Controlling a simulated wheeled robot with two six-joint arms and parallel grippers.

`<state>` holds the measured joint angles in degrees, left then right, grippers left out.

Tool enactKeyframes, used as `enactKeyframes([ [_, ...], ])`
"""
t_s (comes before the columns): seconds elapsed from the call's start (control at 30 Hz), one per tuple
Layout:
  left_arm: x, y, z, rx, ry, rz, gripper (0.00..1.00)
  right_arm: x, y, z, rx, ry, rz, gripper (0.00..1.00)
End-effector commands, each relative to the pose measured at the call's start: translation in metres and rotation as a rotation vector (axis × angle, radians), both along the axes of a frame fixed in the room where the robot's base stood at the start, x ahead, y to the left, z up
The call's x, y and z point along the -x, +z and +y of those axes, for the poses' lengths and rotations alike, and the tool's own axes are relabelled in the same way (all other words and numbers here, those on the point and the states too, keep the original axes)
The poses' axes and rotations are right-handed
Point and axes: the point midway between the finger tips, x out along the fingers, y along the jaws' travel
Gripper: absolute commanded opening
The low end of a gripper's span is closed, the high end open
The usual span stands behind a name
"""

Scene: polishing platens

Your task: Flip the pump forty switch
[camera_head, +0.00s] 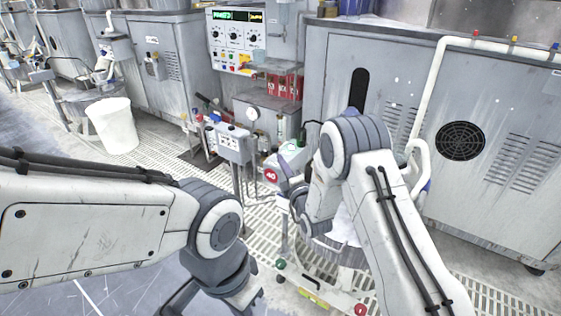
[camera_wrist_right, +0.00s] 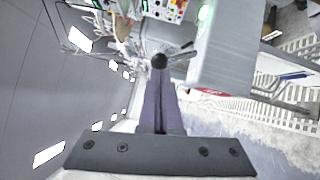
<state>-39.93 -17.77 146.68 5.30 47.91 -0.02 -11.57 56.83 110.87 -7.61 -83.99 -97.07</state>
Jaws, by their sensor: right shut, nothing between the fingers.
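A round red sign with a white 40 (camera_head: 271,175) marks a small pump unit in the middle of the head view. A grey box with a lit green lamp (camera_wrist_right: 235,50) fills the upper right of the wrist view. A lever with a black ball end (camera_wrist_right: 159,61) sticks out from the box's left side; it looks like the switch. My right gripper (camera_wrist_right: 161,92) is shut and empty, its tips pointing at the ball. I cannot tell whether they touch. In the head view my right gripper (camera_head: 284,168) is beside the 40 sign, partly behind my wrist. My left gripper is out of view.
A control panel (camera_head: 236,40) with green displays and dials stands at the back. A grey box on a post (camera_head: 233,144) stands left of the 40 sign. Large grey cabinets (camera_head: 485,130) stand at the right. A white bin (camera_head: 112,126) stands on the floor grating at the left.

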Motion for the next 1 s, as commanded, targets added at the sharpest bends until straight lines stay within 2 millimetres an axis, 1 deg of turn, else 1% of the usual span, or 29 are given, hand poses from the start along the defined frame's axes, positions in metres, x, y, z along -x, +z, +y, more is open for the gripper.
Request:
enactKeyframes([
  [0.03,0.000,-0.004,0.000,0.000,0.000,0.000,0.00,-0.007,0.000,0.003,-0.001,0.001,-0.004,0.00],
  [0.1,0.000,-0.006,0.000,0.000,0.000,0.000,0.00,-0.014,0.001,0.005,-0.001,0.000,-0.003,0.00],
  [0.23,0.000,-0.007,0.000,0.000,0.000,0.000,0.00,-0.022,0.002,0.008,0.000,0.000,-0.001,0.00],
  [0.63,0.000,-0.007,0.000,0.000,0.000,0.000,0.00,-0.024,0.003,0.006,0.000,0.000,0.002,0.00],
  [1.0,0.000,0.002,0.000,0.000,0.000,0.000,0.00,-0.026,0.007,0.006,-0.035,-0.001,0.049,0.00],
])
